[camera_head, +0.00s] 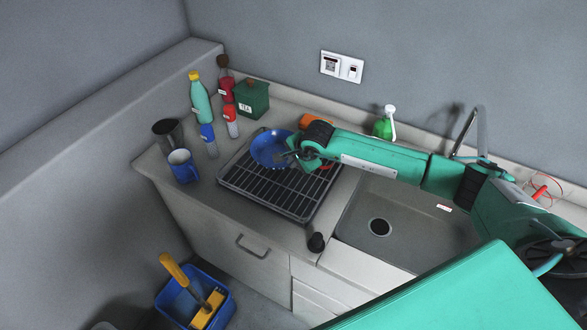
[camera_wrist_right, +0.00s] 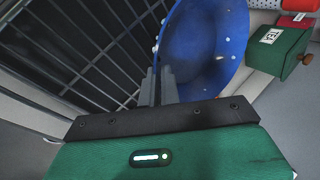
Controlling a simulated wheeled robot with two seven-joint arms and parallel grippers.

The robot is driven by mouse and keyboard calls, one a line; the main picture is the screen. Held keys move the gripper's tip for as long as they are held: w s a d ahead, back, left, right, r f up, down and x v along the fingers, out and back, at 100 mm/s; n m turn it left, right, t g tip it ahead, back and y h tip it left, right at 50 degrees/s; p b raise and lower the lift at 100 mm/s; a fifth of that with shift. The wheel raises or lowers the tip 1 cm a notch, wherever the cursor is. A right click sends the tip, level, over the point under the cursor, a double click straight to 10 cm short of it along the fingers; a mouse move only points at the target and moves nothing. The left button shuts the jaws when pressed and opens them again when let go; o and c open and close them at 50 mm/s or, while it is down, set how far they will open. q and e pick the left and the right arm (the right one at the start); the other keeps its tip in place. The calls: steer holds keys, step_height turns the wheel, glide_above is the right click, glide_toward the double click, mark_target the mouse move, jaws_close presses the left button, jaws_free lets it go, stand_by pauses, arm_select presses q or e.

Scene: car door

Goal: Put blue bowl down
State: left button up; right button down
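The blue bowl (camera_head: 266,147) is over the back part of the dark dish rack (camera_head: 300,205) on the counter. It looks slightly tilted; I cannot tell whether it touches the rack. My right gripper (camera_head: 291,155) reaches in from the right and is at the bowl's right edge. In the right wrist view, its two fingers (camera_wrist_right: 161,86) are close together on the rim of the blue bowl (camera_wrist_right: 205,45). The rack's bars (camera_wrist_right: 85,50) show beside and below the bowl. My left gripper is not in view.
A green tea box (camera_head: 252,98), bottles (camera_head: 201,98), a blue mug (camera_head: 182,166) and a dark cup (camera_head: 168,133) stand left and behind. The sink (camera_head: 410,225) is to the right. The front of the rack is empty.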

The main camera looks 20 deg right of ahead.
step_height(320, 180, down, 2)
steer(key=shift+w+f, duration=0.1)
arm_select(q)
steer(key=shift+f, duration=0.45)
arm_select(e)
steer(key=shift+f+b, duration=0.2)
steer(key=shift+b, duration=0.3)
steer(key=c, duration=1.6)
jaws_free()
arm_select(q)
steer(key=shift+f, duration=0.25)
arm_select(e)
steer(key=shift+r, duration=0.1)
